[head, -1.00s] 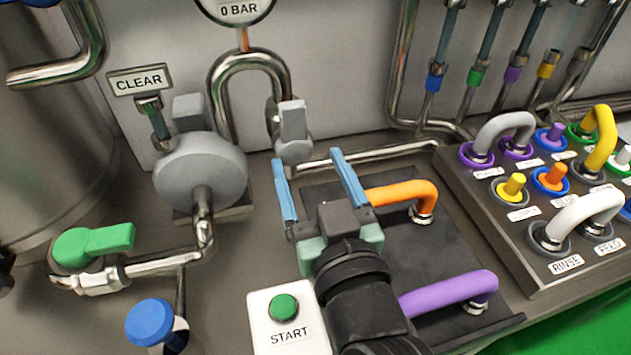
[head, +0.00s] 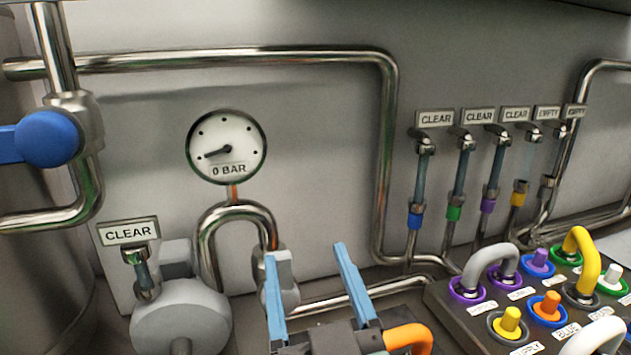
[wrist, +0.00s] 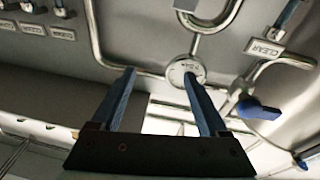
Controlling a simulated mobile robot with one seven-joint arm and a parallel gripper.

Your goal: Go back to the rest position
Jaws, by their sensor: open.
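My gripper (head: 312,296) shows at the bottom middle of the head view, its two blue fingers apart with nothing between them. It stands in front of the steel pipework, beside the orange handle (head: 408,337). In the wrist view my gripper (wrist: 160,95) is also open and empty, with the gauge and pipes beyond the fingers.
A gauge (head: 227,147) reading 0 BAR hangs on the back wall. The grey pump (head: 180,318) is at lower left and a blue-handled valve (head: 48,139) at far left. A panel (head: 455,307) with plugs and looped hoses is at right.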

